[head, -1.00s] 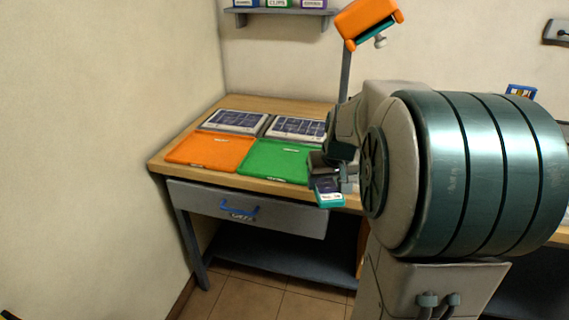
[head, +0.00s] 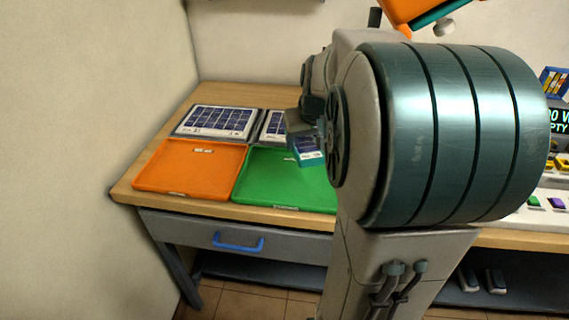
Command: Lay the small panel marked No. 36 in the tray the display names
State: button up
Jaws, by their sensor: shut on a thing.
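My gripper (head: 300,136) is shut on a small panel (head: 309,157) with a teal edge and a white label; the label's number is too small to read. It holds the panel over the green tray (head: 262,180), near that tray's back part. The orange tray (head: 190,168) lies to the left of the green one and looks empty. The right part of the green tray is hidden behind my arm. A display (head: 557,118) at the right edge shows cut-off text, with "EMPTY" partly legible.
Two larger solar panels, one at left (head: 217,122) and one partly hidden (head: 273,127), lie behind the trays on the wooden table (head: 150,165). A drawer with a blue handle (head: 238,243) is below. A wall stands close at left.

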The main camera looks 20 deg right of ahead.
send_over(302, 177)
jog(key=s, duration=0.2)
jog(key=f, duration=0.4)
jog(key=shift+w+a+f, duration=0.15)
jog(key=shift+w+f, duration=0.1)
jog(key=shift+f, duration=0.15)
jog(key=shift+f+b, duration=0.4)
jog(key=shift+f, duration=2)
jog(key=shift+f, duration=0.1)
jog(key=shift+f, duration=0.15)
jog(key=o, duration=1.1)
jog(key=shift+o, duration=0.2)
jog(key=shift+r, duration=0.2)
